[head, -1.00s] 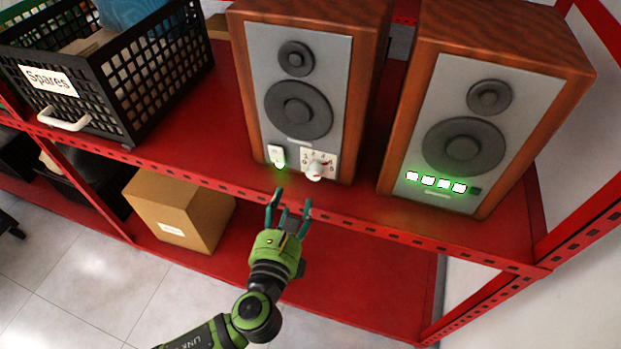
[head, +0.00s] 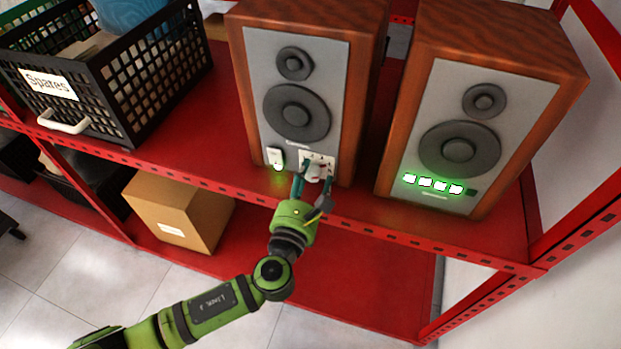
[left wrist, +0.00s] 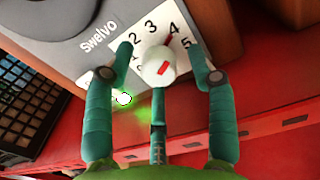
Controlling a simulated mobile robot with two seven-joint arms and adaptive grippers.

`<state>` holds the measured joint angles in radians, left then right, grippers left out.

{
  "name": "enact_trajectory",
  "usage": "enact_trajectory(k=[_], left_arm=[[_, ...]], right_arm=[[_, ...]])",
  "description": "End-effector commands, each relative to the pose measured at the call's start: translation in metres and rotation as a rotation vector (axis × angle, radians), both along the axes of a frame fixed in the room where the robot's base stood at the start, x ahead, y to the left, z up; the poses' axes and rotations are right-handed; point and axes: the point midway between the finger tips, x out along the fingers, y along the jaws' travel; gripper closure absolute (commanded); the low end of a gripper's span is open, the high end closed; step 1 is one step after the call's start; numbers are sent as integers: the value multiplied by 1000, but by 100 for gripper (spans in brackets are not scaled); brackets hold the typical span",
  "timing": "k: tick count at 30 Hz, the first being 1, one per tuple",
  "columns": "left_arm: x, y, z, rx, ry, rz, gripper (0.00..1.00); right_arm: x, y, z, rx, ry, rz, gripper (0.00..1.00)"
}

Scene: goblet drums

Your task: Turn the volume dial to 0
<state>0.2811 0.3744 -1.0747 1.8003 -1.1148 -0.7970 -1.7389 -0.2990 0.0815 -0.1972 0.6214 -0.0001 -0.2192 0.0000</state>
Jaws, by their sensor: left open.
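The volume dial (left wrist: 158,66) is a white knob with a red mark, on a white numbered plate at the bottom of the left speaker (head: 297,100). In the left wrist view its red pointer is directed at about the 4. My left gripper (head: 312,182) is open in front of the dial, with one teal finger on each side of it. In the left wrist view (left wrist: 160,58) gaps show between the fingers and the knob, and the left finger partly hides the low numbers. My right gripper is not in view.
A lit green switch (head: 278,160) sits just left of the dial. The right speaker (head: 455,140) has several lit green squares and a dark one. A black "Spares" crate (head: 130,85) stands left on the red shelf (head: 190,140). A cardboard box (head: 180,210) sits below.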

Motion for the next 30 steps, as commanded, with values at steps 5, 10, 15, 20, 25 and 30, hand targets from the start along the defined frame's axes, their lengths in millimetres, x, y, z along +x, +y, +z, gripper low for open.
enact_trajectory(k=[5, 10, 15, 20, 25, 30], left_arm=[[0, 0, 0, -1, 0, 0, 92], [0, 0, 0, -1, 1, 0, 100], [-1, 0, -1, -2, 3, 0, 100], [-1, 0, -2, -5, 5, 0, 100], [-1, 0, -2, -11, 8, 1, 100], [-1, 0, -3, -24, 14, 1, 100]], right_arm=[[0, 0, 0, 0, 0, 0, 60], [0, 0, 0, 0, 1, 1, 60], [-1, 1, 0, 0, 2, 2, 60], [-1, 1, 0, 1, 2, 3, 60], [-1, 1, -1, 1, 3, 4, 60], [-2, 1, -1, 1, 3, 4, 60]])
